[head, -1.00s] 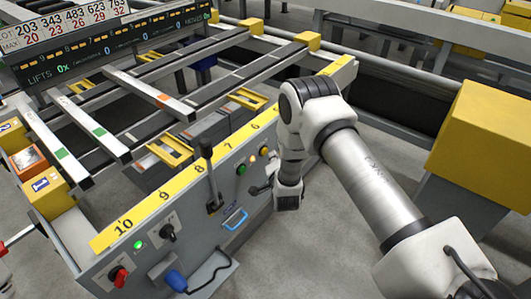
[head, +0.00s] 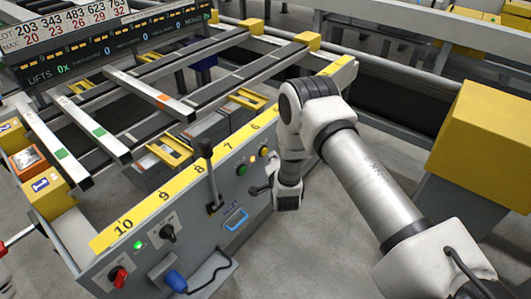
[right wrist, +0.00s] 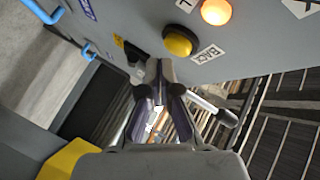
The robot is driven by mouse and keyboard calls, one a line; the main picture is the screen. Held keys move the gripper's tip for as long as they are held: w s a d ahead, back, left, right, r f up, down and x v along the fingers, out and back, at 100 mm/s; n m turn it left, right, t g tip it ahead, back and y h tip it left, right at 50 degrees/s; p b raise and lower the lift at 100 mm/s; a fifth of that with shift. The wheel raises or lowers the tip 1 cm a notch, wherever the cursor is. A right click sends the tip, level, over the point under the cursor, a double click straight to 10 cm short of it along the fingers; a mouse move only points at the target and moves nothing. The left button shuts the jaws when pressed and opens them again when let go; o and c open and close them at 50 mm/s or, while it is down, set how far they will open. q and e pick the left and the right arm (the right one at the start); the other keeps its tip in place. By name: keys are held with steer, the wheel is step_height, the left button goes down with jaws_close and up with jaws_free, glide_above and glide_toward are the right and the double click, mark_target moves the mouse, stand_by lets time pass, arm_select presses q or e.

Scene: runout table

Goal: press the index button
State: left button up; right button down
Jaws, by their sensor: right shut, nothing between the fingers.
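The grey control panel (head: 190,238) runs along the front of the runout table. My right gripper (head: 260,190) is shut and empty close to the panel face, below and right of a green button (head: 241,169). In the right wrist view the shut fingers (right wrist: 159,68) point at the panel, beside a round yellow button (right wrist: 179,42) and a lit amber lamp (right wrist: 216,11). A dark fitting (right wrist: 130,52) lies just past the fingertips. I cannot read which control is marked index, and cannot tell whether the fingertips touch anything. My left gripper is out of view.
A black lever (head: 210,178) and a blue handle (head: 236,219) are on the panel left of the gripper. A red knob (head: 119,276), a black knob (head: 168,233) and a blue plug-like part (head: 176,281) are further left. Bare floor lies in front.

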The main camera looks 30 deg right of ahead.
steer(key=shift+w+a, duration=0.2)
steer(key=shift+w, duration=0.2)
steer(key=shift+w+a+b, duration=0.15)
steer(key=shift+w+b, duration=0.3)
steer(key=shift+b, duration=0.05)
stand_by(0.5)
stand_by(0.3)
steer(key=shift+s+d+p, duration=0.35)
steer(key=shift+s, duration=0.5)
steer(key=s, duration=0.1)
steer(key=s+d+p, duration=0.1)
steer(key=s, duration=0.1)
steer(key=s+d, duration=0.1)
steer(key=shift+s+p, duration=0.35)
steer(key=shift+a, duration=0.1)
steer(key=shift+r, duration=0.1)
